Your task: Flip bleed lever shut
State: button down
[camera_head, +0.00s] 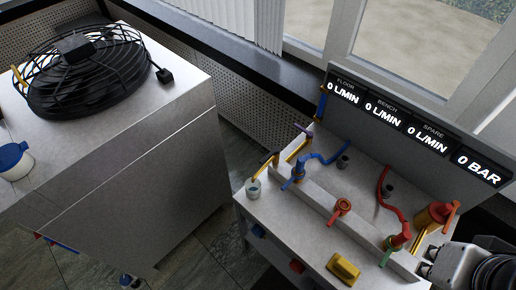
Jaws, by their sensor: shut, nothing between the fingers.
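Several small valves stand on the pale bench (300,235) at the right. A brass spout with a dark lever (270,157) sits at its left end, above a small cup (253,188). Further along are a blue lever valve (294,175), an orange-red valve (340,207), a red valve with a green lever (394,244) and a larger orange valve (436,214). No label marks which one is the bleed lever. My gripper (427,262) shows at the lower right edge, shut and empty, close to the green-lever and orange valves. Its arm is partly cut off by the frame.
A display panel (415,128) behind the valves reads 0 L/MIN three times and 0 BAR. A yellow object (343,268) lies at the bench front. Floor shows between cabinet and bench.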

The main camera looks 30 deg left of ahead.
aim_at(276, 149)
jog(key=u, duration=1.4)
jog(key=i+j+z, duration=0.15)
jog(key=z, duration=0.2)
jog(key=i+j+z, duration=0.15)
jog(key=j+z, duration=0.15)
jog(key=i+j+z, duration=0.1)
jog(key=j+z, duration=0.25)
jog(key=l, duration=0.1)
